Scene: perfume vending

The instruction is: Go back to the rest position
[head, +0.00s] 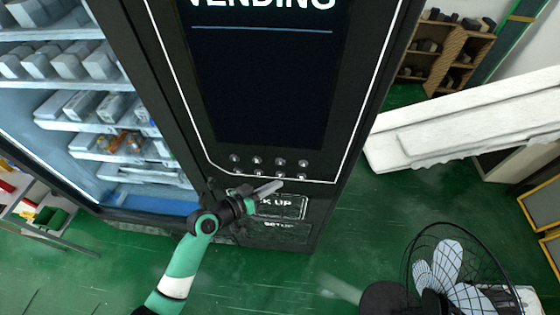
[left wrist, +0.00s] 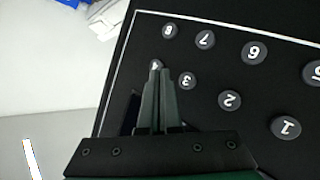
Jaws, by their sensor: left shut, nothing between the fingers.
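The black vending machine (head: 262,90) fills the middle of the head view, with two rows of round buttons below its dark screen. My left gripper (head: 272,187) is in front of the lower button row, just above the pick up flap (head: 290,206). Its fingers are shut with nothing between them. In the left wrist view the closed fingertips (left wrist: 159,76) overlap the button marked 4 (left wrist: 155,64); I cannot tell whether they touch it. Buttons 3 (left wrist: 187,81), 2 (left wrist: 230,100) and 1 (left wrist: 286,127) show beside them. My right gripper is not in view.
A glass-fronted cabinet with stocked shelves (head: 85,85) stands at the left. A white slab-like surface (head: 470,120) is at the right. A caged fan (head: 450,270) is at the bottom right. Green floor (head: 340,235) lies open between the fan and the machine.

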